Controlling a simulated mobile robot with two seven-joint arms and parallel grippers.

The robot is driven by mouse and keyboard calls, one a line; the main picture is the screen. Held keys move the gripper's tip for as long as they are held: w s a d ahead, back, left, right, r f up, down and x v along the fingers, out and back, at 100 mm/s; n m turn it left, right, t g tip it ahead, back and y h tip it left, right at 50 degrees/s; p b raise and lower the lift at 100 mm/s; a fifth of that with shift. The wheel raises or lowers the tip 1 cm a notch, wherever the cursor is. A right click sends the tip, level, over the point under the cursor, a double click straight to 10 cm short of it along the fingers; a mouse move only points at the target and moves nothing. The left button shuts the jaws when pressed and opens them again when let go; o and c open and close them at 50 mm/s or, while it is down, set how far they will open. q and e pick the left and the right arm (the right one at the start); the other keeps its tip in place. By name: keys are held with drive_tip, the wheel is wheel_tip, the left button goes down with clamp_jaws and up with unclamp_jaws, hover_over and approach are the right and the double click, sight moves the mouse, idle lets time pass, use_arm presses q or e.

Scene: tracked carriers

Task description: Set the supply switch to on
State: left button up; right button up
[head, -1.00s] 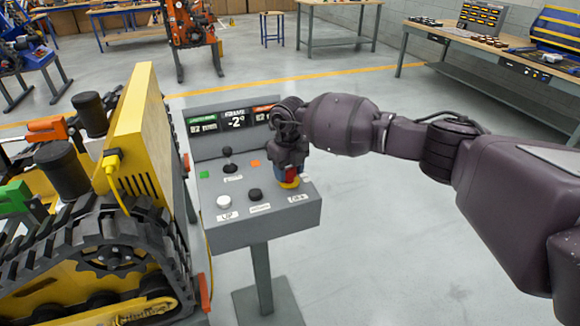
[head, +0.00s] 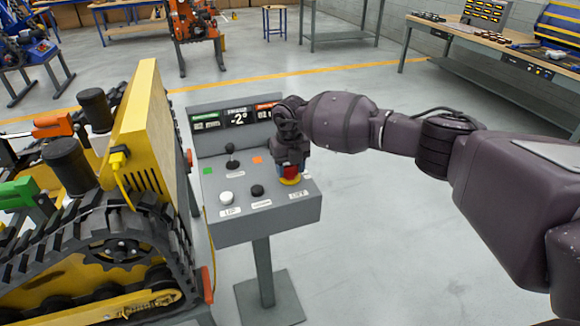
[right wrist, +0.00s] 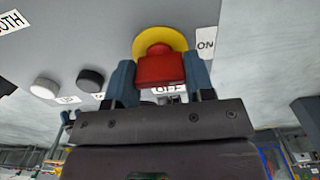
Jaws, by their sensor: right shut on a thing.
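The supply switch is a red knob on a yellow disc at the right of the grey console's sloped top, in the head view (head: 291,181). In the right wrist view the red knob (right wrist: 160,68) sits between the two blue fingers of my right gripper (right wrist: 160,80), which is shut on it. An ON label (right wrist: 206,46) is right of the disc and an OFF label (right wrist: 169,89) is below the knob. The knob's pointing direction is hard to tell. In the head view my right gripper (head: 290,160) reaches down over the switch. My left gripper is not in view.
The console (head: 240,226) also carries a white button (head: 227,198), a black button (head: 257,191), a small joystick (head: 232,160) and a display (head: 238,117). A yellow tracked carrier (head: 138,140) stands close on the left. Open floor lies to the right.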

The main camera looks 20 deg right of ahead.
sight(290, 166)
drive_tip(key=o, duration=0.9)
drive_tip(key=shift+r, duration=0.1)
wheel_tip(290, 166, up, 11)
drive_tip(key=shift+f+p, duration=0.2)
drive_tip(key=shift+p, duration=0.1)
